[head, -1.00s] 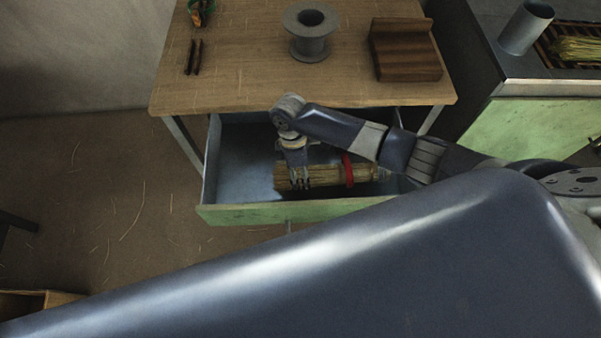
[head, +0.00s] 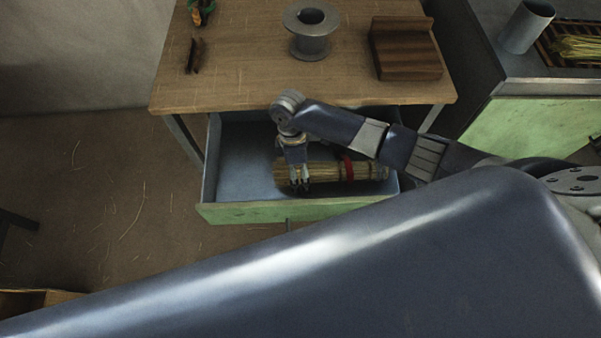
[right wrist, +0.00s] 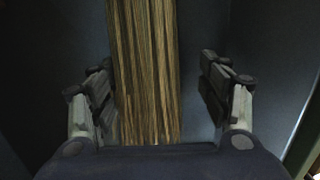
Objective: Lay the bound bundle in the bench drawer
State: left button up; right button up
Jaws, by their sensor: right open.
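The bound bundle (head: 325,173) of straw, with a red band, lies lengthwise in the open bench drawer (head: 235,213), toward its right side. My right gripper (head: 301,186) is over the bundle's left end. In the right wrist view the straw (right wrist: 148,70) runs between the two open fingers (right wrist: 160,95), with a gap on both sides, wider on the right. The red band is out of that view. My left gripper is not in view.
The bench top (head: 240,80) above the drawer holds a grey spool (head: 311,45), a brown wooden block (head: 405,50) and small tools. A second bench with a metal cup (head: 526,27) stands at right. The drawer's left part is clear.

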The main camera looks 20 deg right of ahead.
jog(key=v, duration=1.1)
jog(key=shift+r, duration=0.15)
